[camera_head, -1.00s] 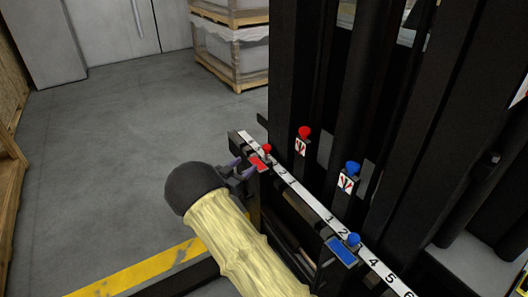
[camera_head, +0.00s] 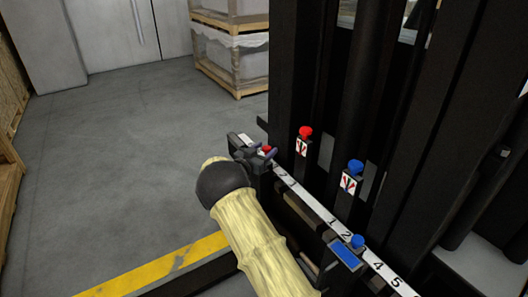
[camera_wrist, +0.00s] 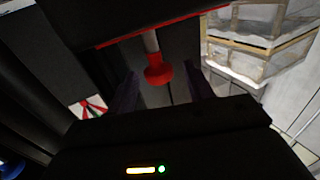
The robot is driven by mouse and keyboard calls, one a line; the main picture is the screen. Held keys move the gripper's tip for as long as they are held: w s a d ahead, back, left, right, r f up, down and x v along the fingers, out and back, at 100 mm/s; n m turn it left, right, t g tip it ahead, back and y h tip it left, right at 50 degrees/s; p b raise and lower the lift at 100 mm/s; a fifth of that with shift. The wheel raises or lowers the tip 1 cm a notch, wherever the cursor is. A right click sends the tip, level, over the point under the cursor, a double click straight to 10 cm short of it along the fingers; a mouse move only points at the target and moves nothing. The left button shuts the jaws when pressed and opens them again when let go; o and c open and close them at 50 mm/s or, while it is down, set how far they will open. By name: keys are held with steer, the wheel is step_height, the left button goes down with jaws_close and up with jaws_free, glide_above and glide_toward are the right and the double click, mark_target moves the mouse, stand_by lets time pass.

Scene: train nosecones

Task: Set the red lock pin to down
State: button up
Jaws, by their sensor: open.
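A small red knob (camera_head: 266,149), which I take to be the red lock pin, sits at the far end of the numbered white rail. In the wrist view the red knob (camera_wrist: 158,74) stands on a pale shaft between my two dark fingers, with visible space on both sides. My gripper (camera_head: 262,153) is open around it; contact is not visible. The gripper hides the red plate in the head view; a red edge (camera_wrist: 165,26) shows in the wrist view.
A larger red knob (camera_head: 305,132) and a blue knob (camera_head: 355,167) stand on labelled posts behind the rail (camera_head: 310,201). A small blue knob (camera_head: 357,241) sits by a blue plate (camera_head: 345,255). Dark uprights crowd the right; grey floor (camera_head: 120,160) is open at left.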

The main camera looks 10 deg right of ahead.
jaws_close()
steer(key=shift+f, duration=1.75)
jaws_free()
steer(key=p+v, duration=0.5)
steer(key=v, duration=1.2)
steer(key=shift+a, duration=0.2)
steer(key=shift+s+r, duration=0.1)
steer(key=shift+r, duration=0.05)
